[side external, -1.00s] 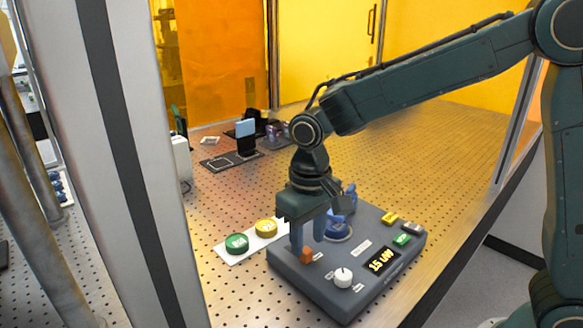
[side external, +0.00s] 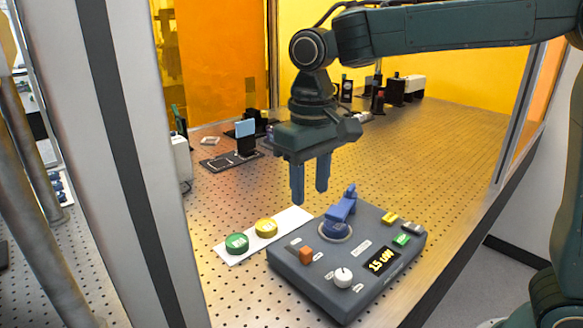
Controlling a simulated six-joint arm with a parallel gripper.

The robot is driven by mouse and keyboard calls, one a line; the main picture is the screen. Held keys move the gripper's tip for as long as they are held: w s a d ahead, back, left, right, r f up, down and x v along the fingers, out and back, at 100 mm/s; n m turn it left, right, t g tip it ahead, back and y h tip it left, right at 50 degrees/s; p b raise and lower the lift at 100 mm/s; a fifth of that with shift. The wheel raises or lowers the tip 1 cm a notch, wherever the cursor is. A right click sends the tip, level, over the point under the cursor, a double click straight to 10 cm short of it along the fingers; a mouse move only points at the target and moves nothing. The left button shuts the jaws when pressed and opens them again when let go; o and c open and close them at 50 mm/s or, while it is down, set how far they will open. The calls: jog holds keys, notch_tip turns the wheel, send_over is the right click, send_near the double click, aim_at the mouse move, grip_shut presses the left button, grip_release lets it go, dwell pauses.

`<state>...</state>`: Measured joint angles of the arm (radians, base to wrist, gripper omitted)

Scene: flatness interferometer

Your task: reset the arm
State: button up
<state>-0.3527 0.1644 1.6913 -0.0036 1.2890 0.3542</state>
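My gripper (side external: 309,195) hangs above the control box, pointing down. Its two blue fingers are apart with nothing between them. The grey control box (side external: 385,262) sits on the perforated table. It carries an orange switch (side external: 306,255), a white knob (side external: 343,277), a blue lever (side external: 341,208) on a round base, and a lit display (side external: 383,261) that seems to read 15 uW. The fingertips are clear of the box and its controls.
Optical parts, including a blue-topped mount (side external: 245,135), stand farther back. A pale frame post (side external: 130,150) rises at left. The table (side external: 440,150) is largely clear at right.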

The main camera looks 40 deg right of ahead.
jog(key=s+d+t, duration=0.2)
jog(key=s+d, duration=0.5)
jog(key=s, duration=0.2)
jog(key=s+d+f+t, duration=0.1)
jog(key=s+d+t, duration=0.2)
jog(key=s+d, duration=0.3)
jog(key=shift+s+d+t, duration=0.3)
jog(key=shift+s+d, duration=0.05)
jog(key=shift+s, duration=1.85)
jog(key=shift+f, duration=0.1)
